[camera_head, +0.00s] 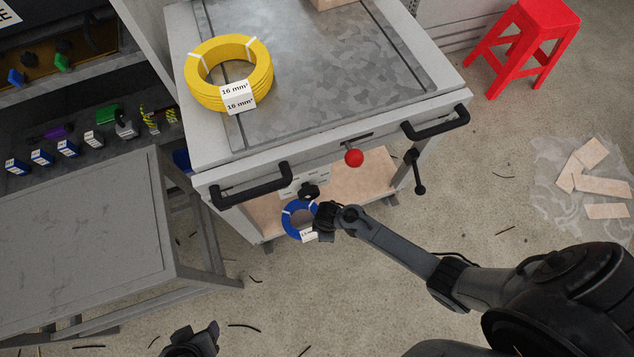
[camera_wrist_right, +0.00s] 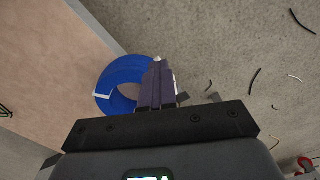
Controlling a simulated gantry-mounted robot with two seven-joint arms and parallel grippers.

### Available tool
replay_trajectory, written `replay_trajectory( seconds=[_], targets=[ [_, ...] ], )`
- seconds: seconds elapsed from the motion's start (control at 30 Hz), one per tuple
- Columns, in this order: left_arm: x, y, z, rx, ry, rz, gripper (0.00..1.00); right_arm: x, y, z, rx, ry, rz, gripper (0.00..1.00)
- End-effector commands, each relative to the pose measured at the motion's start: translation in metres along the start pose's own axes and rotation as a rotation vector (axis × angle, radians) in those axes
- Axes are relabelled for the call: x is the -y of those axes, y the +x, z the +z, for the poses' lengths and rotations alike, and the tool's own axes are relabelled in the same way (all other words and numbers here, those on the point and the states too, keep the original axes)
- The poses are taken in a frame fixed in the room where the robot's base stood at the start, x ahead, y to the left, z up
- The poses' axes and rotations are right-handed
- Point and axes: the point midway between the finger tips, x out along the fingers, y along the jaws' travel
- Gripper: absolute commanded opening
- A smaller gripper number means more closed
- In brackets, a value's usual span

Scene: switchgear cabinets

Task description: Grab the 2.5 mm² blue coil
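The blue coil (camera_head: 288,218) has white bands and a white tag whose print is too small to read. It is at the front edge of the cart's lower shelf and seems to overhang that edge. It also shows in the right wrist view (camera_wrist_right: 113,78). My right gripper (camera_head: 324,222) is at the coil's right rim. Its fingers (camera_wrist_right: 157,80) are close together over that rim and look shut on it, hiding part of the coil and tag. My left gripper (camera_head: 195,342) is low at the bottom edge, away from the coil; its fingers are unclear.
The grey cart (camera_head: 320,70) carries a yellow coil (camera_head: 200,92) tagged 16 mm². Black handles (camera_head: 250,187) and a red knob (camera_head: 354,158) stick out above the lower shelf. A grey table (camera_head: 80,235) stands left, a red stool (camera_head: 525,40) at the back right. Offcuts litter the floor.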

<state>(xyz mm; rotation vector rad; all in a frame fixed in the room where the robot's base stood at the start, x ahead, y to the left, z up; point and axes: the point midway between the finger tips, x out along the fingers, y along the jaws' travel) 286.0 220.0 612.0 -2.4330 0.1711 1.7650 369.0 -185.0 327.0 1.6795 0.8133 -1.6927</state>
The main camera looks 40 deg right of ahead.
Motion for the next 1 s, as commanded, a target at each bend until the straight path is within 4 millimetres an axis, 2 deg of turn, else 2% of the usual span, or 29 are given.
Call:
replay_trajectory(
  seconds=[0.2,0.6,1.0],
  targets=[
    [-0.0004,-0.0083,-0.0002,0.006,-0.001,0.002,0.57,0.0000,-0.0087,0.0101,-0.003,0.000,0.003,0.00],
    [-0.0022,-0.0089,-0.0016,0.004,-0.009,0.008,0.57,0.0001,-0.0092,0.0114,-0.004,0.000,0.003,0.01],
    [-0.0020,-0.0089,-0.0016,0.004,-0.008,0.007,0.57,-0.0001,-0.0095,0.0110,-0.005,0.000,0.003,0.62]
  ],
)
